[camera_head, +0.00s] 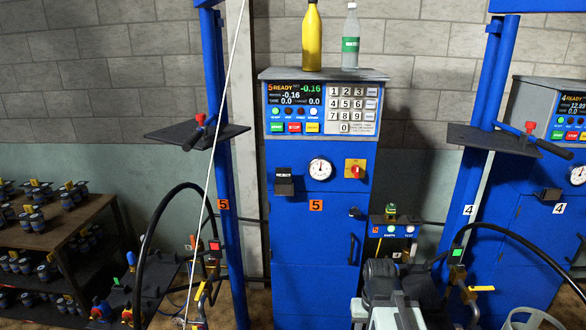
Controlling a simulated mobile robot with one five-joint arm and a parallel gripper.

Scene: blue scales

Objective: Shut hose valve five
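The blue scale cabinet (315,245) marked with an orange 5 stands in the middle, its display lit. A blue post (224,270), also marked 5, stands to its left. A black hose (160,212) arches beside this post. Low by the post are yellow-handled valve fittings (200,292) and a small red piece (214,245). Which of these is hose valve five, and whether it is open or shut, I cannot tell. My arm (385,285) seems to be the dark and pale grey part at the bottom, right of centre. I cannot make out its fingertips or anything held.
A rack of dark fittings (50,235) stands at left. A dark plate (170,133) with a red-knobbed lever juts from post 5. Post 4 (470,190) has its own hose (530,250) and yellow fittings (470,293) at right. Two bottles stand on the cabinet (325,75).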

